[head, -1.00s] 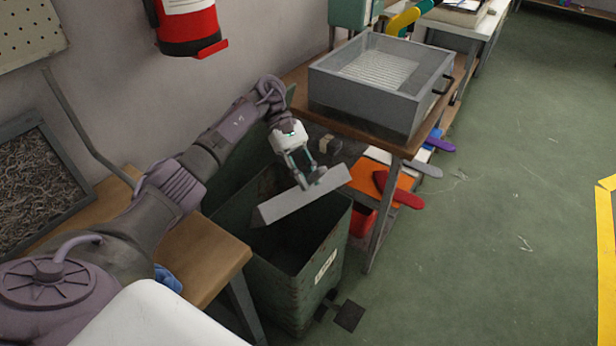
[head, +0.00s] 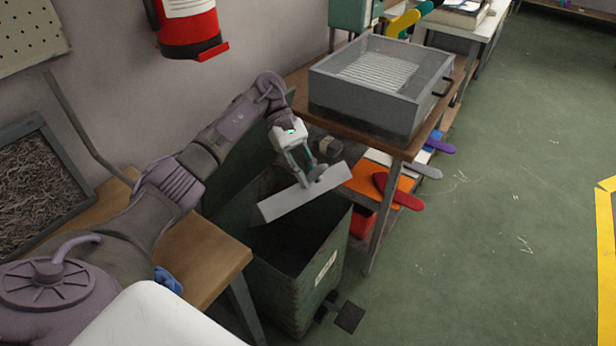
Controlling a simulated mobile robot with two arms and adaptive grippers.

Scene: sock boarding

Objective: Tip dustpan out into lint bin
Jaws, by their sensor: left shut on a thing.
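The dustpan (head: 300,200) shows as a grey-white, flat-sided piece, tilted, over the open mouth of the lint bin. The lint bin (head: 292,284) is a tall green, worn metal bin with a pale label and a foot pedal; its lid stands open at the back. My left gripper (head: 306,180) is shut on the dustpan and holds it above the bin's opening. The inside of the bin is dark, and I cannot tell what lies in it. No lint shows on the dustpan from this side. My right gripper is not in view.
A wooden table with a grey metal tray box (head: 375,85) stands behind the bin. Under it, coloured flat boards, one red (head: 398,191), stick out. A wooden bench (head: 205,255) is left of the bin. The green floor at right is clear.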

